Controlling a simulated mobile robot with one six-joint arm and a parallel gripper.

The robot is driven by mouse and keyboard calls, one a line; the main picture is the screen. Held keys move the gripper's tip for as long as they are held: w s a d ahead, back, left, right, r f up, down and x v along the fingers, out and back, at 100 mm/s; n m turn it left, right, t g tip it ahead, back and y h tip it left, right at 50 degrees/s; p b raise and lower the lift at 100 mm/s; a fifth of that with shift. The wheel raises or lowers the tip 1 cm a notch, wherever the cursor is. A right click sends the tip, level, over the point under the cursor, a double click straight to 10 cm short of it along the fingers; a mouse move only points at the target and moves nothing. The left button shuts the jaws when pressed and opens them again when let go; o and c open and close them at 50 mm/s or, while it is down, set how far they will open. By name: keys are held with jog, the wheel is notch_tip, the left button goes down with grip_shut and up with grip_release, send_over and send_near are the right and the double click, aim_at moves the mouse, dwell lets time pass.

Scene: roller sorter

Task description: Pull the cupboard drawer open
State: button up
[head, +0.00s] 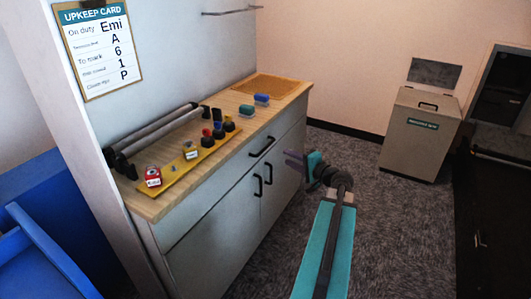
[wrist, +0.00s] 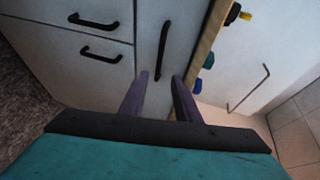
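The cupboard (head: 215,238) has a wide drawer (head: 222,193) just under its wooden worktop, with a black bar handle (head: 262,147). The drawer front looks flush, so it appears closed. In the wrist view, turned sideways, the drawer handle (wrist: 162,50) stands upright ahead of my gripper (wrist: 160,76). The two purple-grey fingers are apart, with the handle lined up between their tips. I see no contact. In the head view my gripper (head: 288,157) is right of the handle, in front of the cupboard. Two door handles (head: 257,187) (head: 269,173) sit below the drawer.
The worktop (head: 170,205) carries a roller rack (head: 160,130), a yellow strip (head: 180,168) with several small items, and blue and green blocks (head: 261,99). A grey bin (head: 420,140) stands at the back right. Carpet (head: 375,185) is clear between cupboard and bin.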

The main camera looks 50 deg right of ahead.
aim_at(267, 147)
jog(key=p+x, duration=0.1)
jog(key=x, duration=1.2)
jog(key=shift+w+d, duration=0.2)
jog(key=shift+w, duration=0.05)
